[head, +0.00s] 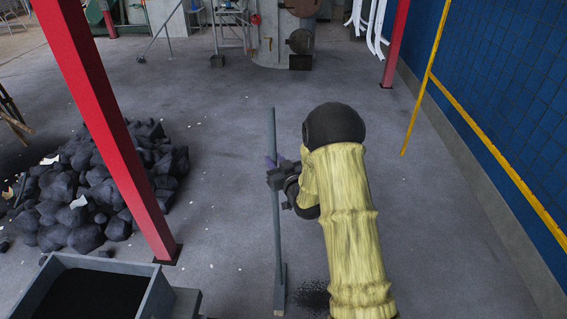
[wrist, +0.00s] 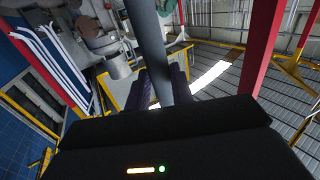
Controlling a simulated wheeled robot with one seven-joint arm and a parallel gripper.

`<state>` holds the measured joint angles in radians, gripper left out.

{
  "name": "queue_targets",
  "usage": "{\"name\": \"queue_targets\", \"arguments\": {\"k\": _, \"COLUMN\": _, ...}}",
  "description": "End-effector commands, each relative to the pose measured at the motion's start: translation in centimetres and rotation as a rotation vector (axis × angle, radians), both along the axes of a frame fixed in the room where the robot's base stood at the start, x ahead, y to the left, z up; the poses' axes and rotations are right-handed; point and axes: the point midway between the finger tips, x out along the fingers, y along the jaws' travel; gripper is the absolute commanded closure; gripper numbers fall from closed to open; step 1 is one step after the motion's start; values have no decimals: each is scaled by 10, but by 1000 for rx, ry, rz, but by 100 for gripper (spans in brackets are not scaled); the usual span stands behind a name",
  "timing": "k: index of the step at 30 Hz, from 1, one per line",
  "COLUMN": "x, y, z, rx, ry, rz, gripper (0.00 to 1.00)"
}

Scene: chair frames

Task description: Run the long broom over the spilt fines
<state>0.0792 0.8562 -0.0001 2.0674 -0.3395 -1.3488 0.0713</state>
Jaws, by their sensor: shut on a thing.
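The long broom is a grey-blue pole (head: 276,220) standing nearly upright in the head view, with its lower end and a wider block at the floor. My gripper (head: 272,165) is shut on the pole a little below its top. In the wrist view the broom pole (wrist: 150,45) runs up from between my two dark fingers (wrist: 158,88). The spilt fines (head: 312,296) are a patch of black specks on the floor just right of the broom's foot. My arm hides part of the floor to their right.
A heap of black lumps (head: 85,190) lies at left behind a red post (head: 110,130). A grey bin of dark material (head: 50,285) stands at the lower left. A blue wall (head: 510,90) with a yellow rail bounds the right. The floor beyond the broom is mostly clear.

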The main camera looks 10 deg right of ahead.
Motion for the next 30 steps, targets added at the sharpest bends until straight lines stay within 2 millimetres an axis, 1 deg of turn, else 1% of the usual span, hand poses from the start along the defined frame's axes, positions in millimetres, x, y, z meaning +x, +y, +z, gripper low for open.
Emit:
{"name": "queue_targets", "arguments": {"k": 21, "x": 17, "y": 59, "z": 1, "rx": 1, "ry": -4, "rz": 2, "gripper": 100}}
{"name": "queue_targets", "arguments": {"k": 30, "x": 23, "y": 80, "z": 1, "rx": 1, "ry": -4, "rz": 1, "gripper": 100}}
